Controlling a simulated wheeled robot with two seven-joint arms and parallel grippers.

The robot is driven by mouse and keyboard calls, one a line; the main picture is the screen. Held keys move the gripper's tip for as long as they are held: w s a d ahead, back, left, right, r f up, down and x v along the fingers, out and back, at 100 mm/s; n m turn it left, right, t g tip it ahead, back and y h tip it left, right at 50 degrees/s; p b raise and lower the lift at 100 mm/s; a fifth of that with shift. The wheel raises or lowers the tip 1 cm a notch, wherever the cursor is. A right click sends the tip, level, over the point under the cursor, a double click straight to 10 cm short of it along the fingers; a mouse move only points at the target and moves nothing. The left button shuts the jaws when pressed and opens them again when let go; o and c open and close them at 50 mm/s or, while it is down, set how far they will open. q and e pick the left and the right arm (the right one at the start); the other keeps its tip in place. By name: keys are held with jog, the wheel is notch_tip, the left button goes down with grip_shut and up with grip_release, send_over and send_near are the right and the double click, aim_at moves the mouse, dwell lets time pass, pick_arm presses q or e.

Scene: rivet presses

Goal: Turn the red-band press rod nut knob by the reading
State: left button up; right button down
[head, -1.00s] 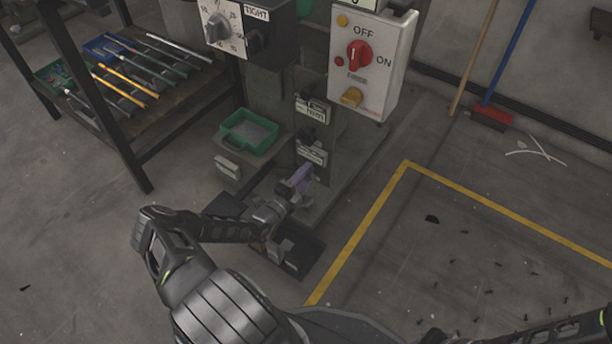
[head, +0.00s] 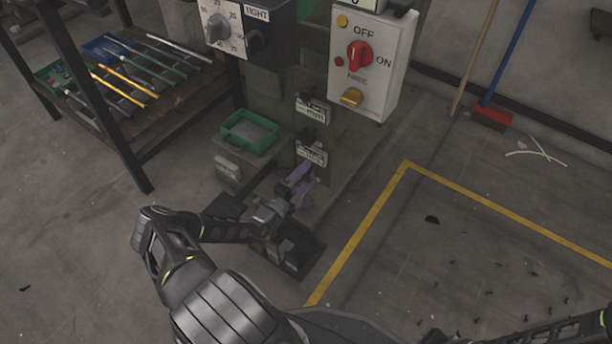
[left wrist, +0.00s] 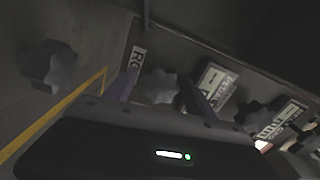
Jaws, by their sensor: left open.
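My left gripper (head: 300,180) is open low in front of the press column (head: 340,150). In the left wrist view its two purple-grey fingers (left wrist: 158,80) stand apart. A grey lobed knob (left wrist: 158,87) shows between them; I cannot tell if they touch it. A partly hidden label (left wrist: 137,57) reading "RO" is beside this knob. Another lobed knob (left wrist: 256,114) is to the right, near a label that seems to read "PEDAL" (left wrist: 220,82). A third lobed knob (left wrist: 48,66) is at the left. No red band can be made out. My right gripper is not in view.
A switch box (head: 372,60) with a red OFF/ON knob and a dial box (head: 226,28) are on the press. A green tray (head: 248,132) sits beside the column. A rack of rods (head: 140,75) is at left. Yellow-lined floor (head: 470,240) is at right.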

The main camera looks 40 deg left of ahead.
aim_at(304, 177)
pick_arm(q)
jog(key=s+p, duration=0.2)
jog(key=s, duration=0.4)
jog(key=shift+s, duration=0.25)
jog(key=shift+s+d+p, duration=0.1)
jog(key=shift+s+p, duration=0.2)
jog(key=shift+s, duration=0.35)
